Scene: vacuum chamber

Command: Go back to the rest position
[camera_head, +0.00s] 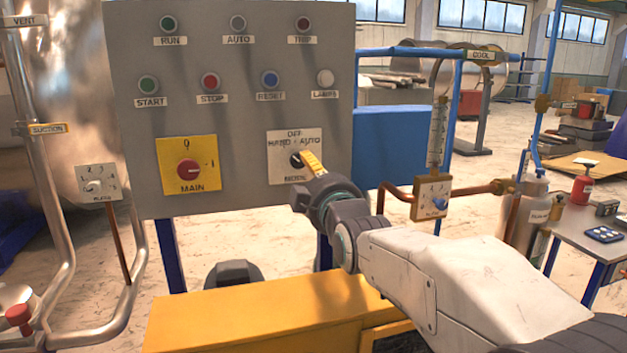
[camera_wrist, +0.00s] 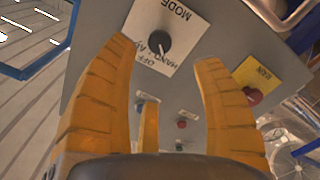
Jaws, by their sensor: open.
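My gripper (camera_head: 312,165) is raised in front of the lower right of the grey control panel (camera_head: 230,120), close to the mode selector. In the wrist view my gripper (camera_wrist: 165,75) shows its yellow ribbed fingers spread apart with nothing between them. The black mode knob (camera_wrist: 159,42) on its white plate lies beyond the fingertips and appears clear of them. In the head view the mode knob (camera_head: 296,159) is partly covered by a yellow finger. My arm reaches in from the lower right.
The red main switch (camera_head: 188,170) is on a yellow plate to the left. Several buttons and lamps sit above. A yellow box (camera_head: 260,310) lies below the panel. A valve with a gauge (camera_head: 432,198) and copper pipe stand right of my gripper. A small table (camera_head: 590,235) stands farther right.

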